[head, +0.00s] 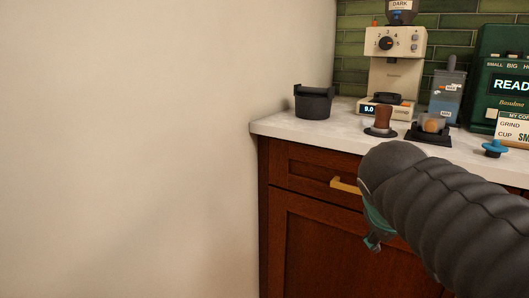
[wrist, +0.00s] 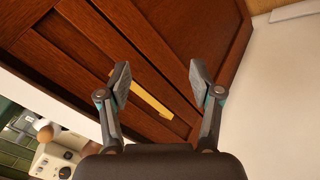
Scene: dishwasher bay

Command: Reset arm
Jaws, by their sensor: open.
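My gripper (wrist: 156,80) is open and empty in the wrist view. Its two fingers stand apart in front of a dark red-brown wooden cabinet (wrist: 165,40). A brass bar handle (wrist: 140,92) shows between and beyond the fingers; I cannot tell how far off it is. In the head view my dark, ribbed arm reaches in from the lower right. The gripper (head: 374,243) hangs low at its end, in front of the cabinet (head: 320,240), and is partly hidden by the arm.
A pale counter (head: 285,129) tops the cabinet. A bare wall (head: 140,140) fills the left.

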